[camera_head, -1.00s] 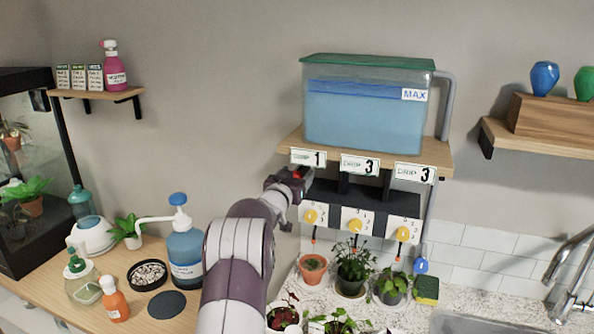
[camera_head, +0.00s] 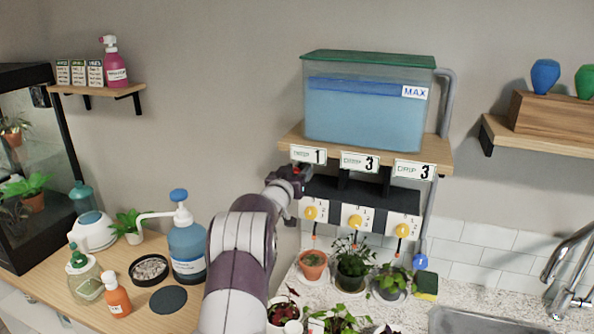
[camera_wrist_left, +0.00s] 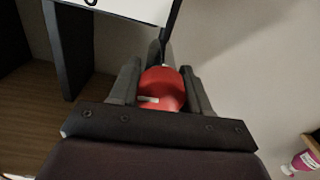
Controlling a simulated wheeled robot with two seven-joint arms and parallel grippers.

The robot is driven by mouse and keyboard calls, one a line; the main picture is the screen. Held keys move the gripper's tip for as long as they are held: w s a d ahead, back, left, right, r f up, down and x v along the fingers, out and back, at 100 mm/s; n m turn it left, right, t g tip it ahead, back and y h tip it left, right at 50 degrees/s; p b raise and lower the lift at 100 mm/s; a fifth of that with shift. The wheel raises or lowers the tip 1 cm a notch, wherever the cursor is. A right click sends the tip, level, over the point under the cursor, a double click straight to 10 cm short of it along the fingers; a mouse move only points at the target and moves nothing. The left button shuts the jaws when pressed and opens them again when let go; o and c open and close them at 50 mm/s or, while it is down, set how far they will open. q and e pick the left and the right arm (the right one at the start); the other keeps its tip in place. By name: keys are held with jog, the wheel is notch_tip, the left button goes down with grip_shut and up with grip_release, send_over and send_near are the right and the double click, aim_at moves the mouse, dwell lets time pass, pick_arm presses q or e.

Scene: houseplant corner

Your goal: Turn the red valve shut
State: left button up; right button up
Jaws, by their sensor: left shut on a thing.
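The red valve (camera_wrist_left: 162,88) shows in the left wrist view as a round red knob with a small pale mark on its face. My left gripper (camera_wrist_left: 160,90) is shut on it, one dark finger on each side. In the head view the left gripper (camera_head: 292,178) is at the left end of the black valve panel (camera_head: 358,200), just under the shelf, and only a bit of red shows there. The arm hides much of that end. My right gripper is not in view.
A blue water tank (camera_head: 365,112) stands on the shelf above, with drip cards along its edge. Potted plants (camera_head: 352,265) stand on the counter underneath. A blue pump bottle (camera_head: 186,245) stands left of my arm.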

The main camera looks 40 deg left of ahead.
pick_arm(q)
jog(key=n+p, duration=0.2)
jog(key=n, duration=0.1)
jog(key=shift+r, duration=0.15)
jog(key=n+p, duration=0.2)
jog(key=n, duration=0.3)
jog(key=shift+a+p, duration=0.1)
jog(key=shift+p, duration=0.25)
jog(key=n+p, duration=0.1)
jog(key=n, duration=0.3)
jog(key=shift+f+p, duration=0.2)
jog(key=shift+p, duration=0.2)
jog(key=shift+s+f+n+p, duration=0.15)
jog(key=shift+n+p, duration=0.5)
jog(key=shift+n, duration=1.75)
jog(key=o, duration=1)
jog(key=shift+a, duration=0.1)
jog(key=shift+c, duration=0.2)
